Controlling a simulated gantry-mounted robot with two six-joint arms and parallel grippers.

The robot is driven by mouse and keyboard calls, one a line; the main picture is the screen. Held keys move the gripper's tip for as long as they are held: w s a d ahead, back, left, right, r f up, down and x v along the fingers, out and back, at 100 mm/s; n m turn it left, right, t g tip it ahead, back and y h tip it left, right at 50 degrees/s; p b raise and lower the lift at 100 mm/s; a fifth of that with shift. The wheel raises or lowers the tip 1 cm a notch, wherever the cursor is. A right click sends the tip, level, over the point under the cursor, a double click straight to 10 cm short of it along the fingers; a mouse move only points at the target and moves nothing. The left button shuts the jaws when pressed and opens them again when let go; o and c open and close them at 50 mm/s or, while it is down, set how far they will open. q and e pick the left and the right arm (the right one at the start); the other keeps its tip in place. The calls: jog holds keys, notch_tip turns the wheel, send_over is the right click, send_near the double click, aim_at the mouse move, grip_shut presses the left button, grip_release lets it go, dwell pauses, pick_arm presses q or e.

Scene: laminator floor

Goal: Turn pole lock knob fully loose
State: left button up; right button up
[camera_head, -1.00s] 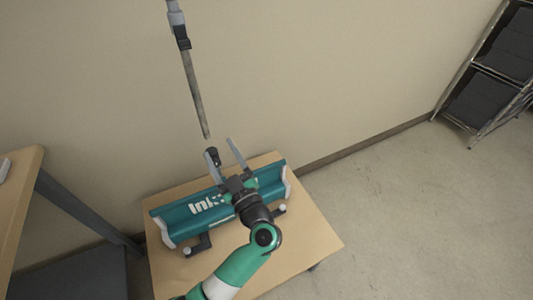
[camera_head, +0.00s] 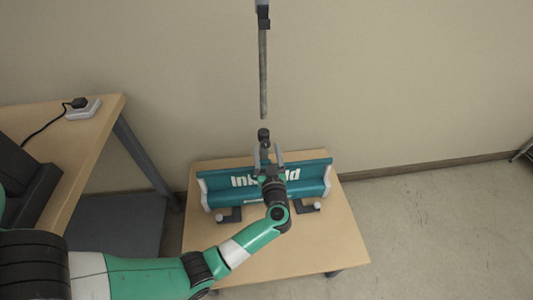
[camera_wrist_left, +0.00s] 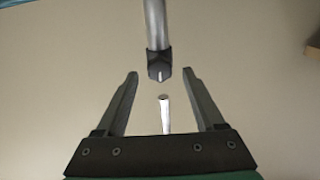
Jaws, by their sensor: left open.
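In the head view a grey pole (camera_head: 263,75) hangs in front of the wall, with a black lock collar (camera_head: 263,17) near the top edge. Its lower end is apart from the black fitting (camera_head: 264,136) above the teal banner base (camera_head: 310,182). My left gripper (camera_head: 268,153) is open in front of the base, its fingers up around the area below the fitting. In the left wrist view a grey tube (camera_wrist_left: 155,25) ends in a black collar (camera_wrist_left: 158,62) beyond my open fingertips (camera_wrist_left: 158,80). A thin white rod (camera_wrist_left: 165,115) shows between the fingers. No knob is clearly distinguishable.
The base stands on a low wooden table (camera_head: 340,235). A higher wooden table (camera_head: 95,135) on the left bears a white socket box (camera_head: 83,110) with a plug and cable. The wall is close behind.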

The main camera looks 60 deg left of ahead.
pick_arm(q)
jog(key=shift+w+a, duration=0.25)
jog(key=shift+a, duration=0.4)
grip_shut()
